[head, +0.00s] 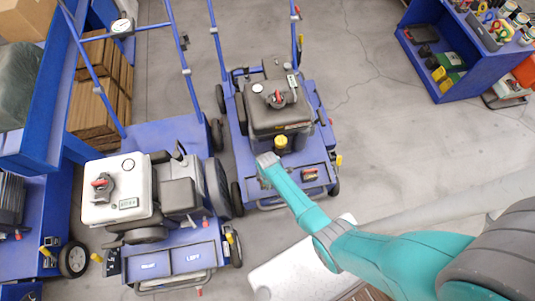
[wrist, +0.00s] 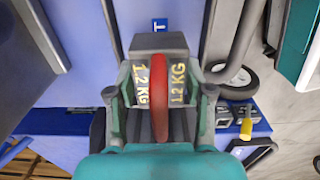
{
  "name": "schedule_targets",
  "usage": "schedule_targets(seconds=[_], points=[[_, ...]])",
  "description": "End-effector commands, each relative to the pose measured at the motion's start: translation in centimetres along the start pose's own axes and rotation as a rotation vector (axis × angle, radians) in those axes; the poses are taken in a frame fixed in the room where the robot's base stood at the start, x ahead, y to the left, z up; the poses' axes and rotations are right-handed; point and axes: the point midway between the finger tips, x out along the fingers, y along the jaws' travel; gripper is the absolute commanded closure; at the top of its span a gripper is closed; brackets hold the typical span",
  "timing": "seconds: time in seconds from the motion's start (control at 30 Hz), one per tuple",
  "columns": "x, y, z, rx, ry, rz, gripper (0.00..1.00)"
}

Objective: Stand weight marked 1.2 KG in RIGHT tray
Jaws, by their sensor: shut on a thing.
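The weight fills the middle of the wrist view. Whether it touches the pale blue surface below cannot be told. A small blue label (wrist: 160,25) ending in T shows just beyond it; the rest is hidden. In the head view my gripper (head: 267,163) is over the front left of the middle machine (head: 278,110). That machine's front tray (head: 312,175) holds small items; my gripper partly hides the area to its left.
A nearer machine (head: 150,195) with a white engine stands at left, with two labelled front trays (head: 170,262). A blue shelf (head: 455,60) with tools and jars is at upper right. The blue bench (head: 40,120) lines the left. Grey floor is clear between.

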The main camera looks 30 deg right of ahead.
Motion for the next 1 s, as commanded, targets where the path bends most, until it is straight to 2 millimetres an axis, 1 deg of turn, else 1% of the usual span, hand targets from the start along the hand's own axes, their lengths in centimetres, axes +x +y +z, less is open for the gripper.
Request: schedule_targets(seconds=[0.07, 0.3, 0.43, 0.6, 0.97, 1.0], points=[[0.3, 0.2, -0.1, 0.000, 0.001, 0.002, 1.00], [2.5, 0.1, 0.0, 0.000, 0.000, 0.000, 1.00], [3.4, 0.1, -0.1, 0.001, 0.000, 0.001, 1.00], [3.8, 0.1, 0.0, 0.001, 0.001, 0.002, 1.00], [4.0, 0.1, 0.0, 0.001, 0.001, 0.002, 1.00], [4.1, 0.0, 0.0, 0.001, 0.000, 0.000, 0.41]])
